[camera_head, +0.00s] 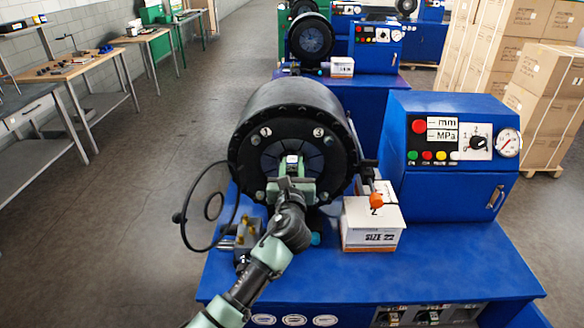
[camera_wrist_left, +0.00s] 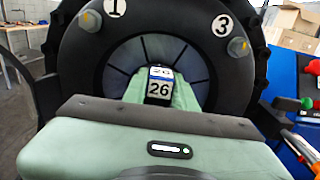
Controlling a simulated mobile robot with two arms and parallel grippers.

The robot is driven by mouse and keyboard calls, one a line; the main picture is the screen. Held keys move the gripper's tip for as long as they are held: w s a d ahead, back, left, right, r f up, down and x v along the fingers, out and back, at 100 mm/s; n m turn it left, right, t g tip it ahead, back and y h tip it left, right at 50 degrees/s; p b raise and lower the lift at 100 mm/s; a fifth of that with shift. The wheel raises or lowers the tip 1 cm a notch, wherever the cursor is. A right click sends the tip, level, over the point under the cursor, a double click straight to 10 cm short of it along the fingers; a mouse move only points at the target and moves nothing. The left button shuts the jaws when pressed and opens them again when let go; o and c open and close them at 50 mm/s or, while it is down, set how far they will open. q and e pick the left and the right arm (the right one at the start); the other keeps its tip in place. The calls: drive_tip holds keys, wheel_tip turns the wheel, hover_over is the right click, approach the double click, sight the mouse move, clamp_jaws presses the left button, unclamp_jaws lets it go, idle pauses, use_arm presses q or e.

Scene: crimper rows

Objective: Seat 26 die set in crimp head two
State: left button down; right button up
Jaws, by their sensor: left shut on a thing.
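My left gripper (camera_head: 291,180) is shut on a small die block (camera_head: 292,160). In the left wrist view the die block (camera_wrist_left: 160,84) shows a white label with 26. It is in front of the central opening of the nearest machine's black round crimp head (camera_head: 290,97); how deep it sits I cannot tell. Grey wedge segments ring that opening. In the left wrist view the crimp head (camera_wrist_left: 75,60) has discs marked 1 and 3 on its face. The gripper body hides the lower part of the opening. My right gripper is not in view.
A box marked SIZE 22 (camera_head: 372,229) stands on the blue bench (camera_head: 450,262), right of the head. A black cable loop (camera_head: 205,205) hangs left. A blue control cabinet (camera_head: 400,165) stands right; more machines (camera_head: 312,38) stand behind.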

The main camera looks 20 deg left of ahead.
sight(293, 155)
use_arm(q)
drive_tip(key=shift+w+a+r, duration=0.2)
drive_tip(key=shift+w+r, duration=0.05)
drive_tip(key=shift+w, duration=0.45)
drive_tip(key=shift+w+a+r, duration=0.15)
drive_tip(key=shift+w+r, duration=0.05)
drive_tip(key=shift+w, duration=0.5)
drive_tip(key=c, duration=1)
unclamp_jaws()
drive_tip(key=shift+s, duration=0.1)
drive_tip(key=shift+c, duration=0.2)
drive_tip(key=shift+s+f, duration=0.1)
drive_tip(key=shift+s+f+b, duration=0.1)
drive_tip(key=shift+f+b, duration=0.25)
drive_tip(key=shift+f, duration=0.15)
drive_tip(key=v, duration=0.2)
drive_tip(key=b+v, duration=0.1)
drive_tip(key=v, duration=0.2)
drive_tip(key=r+v, duration=0.1)
drive_tip(key=v, duration=0.1)
drive_tip(key=shift+s+d, duration=0.15)
drive_tip(key=shift+s, duration=0.15)
